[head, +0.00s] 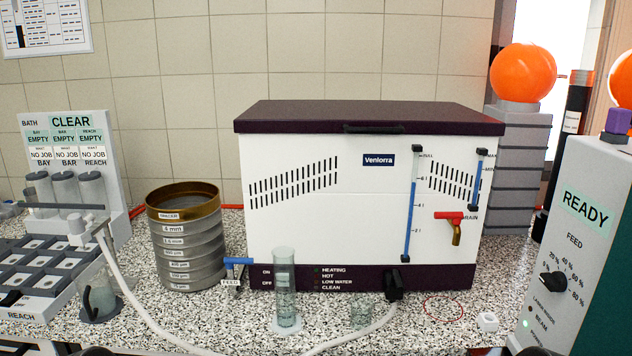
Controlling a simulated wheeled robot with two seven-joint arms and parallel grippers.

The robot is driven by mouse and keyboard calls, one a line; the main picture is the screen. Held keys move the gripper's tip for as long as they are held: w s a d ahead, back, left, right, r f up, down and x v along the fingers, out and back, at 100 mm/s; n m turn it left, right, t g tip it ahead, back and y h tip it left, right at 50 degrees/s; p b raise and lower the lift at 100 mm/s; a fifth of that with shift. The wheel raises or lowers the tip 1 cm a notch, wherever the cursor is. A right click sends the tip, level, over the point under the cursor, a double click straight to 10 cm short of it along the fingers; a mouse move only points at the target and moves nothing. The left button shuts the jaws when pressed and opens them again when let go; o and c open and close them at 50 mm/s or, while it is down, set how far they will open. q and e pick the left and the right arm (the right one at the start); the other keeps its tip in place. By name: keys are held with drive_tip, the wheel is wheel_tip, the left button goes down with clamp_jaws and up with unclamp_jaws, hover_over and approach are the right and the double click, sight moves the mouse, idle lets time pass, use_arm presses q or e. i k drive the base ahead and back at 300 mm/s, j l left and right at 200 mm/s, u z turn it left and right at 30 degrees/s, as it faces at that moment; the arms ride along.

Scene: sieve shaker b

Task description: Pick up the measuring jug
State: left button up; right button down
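No vessel here carries a readable name as the measuring jug. A tall clear cylinder (285,290) with faint markings stands upright on the speckled worktop, in front of the white bath. A small clear beaker (361,314) stands to its right, near the grey hose. Another clear vessel (101,299) stands at the left beside the grey rack, under a pale spout; its shape is partly hidden. Nothing of mine touches any of these. Only dark parts, probably of my arms, show at the bottom edge; neither gripper's fingers are in view.
The white bath (370,215) with a dark lid fills the middle. A sieve stack (188,240) stands to its left. A grey hose (150,318) curves across the worktop front. A READY control box (585,215) stands at right. Worktop between beaker and box is mostly free.

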sight(94, 296)
drive_tip(key=u, duration=1.25)
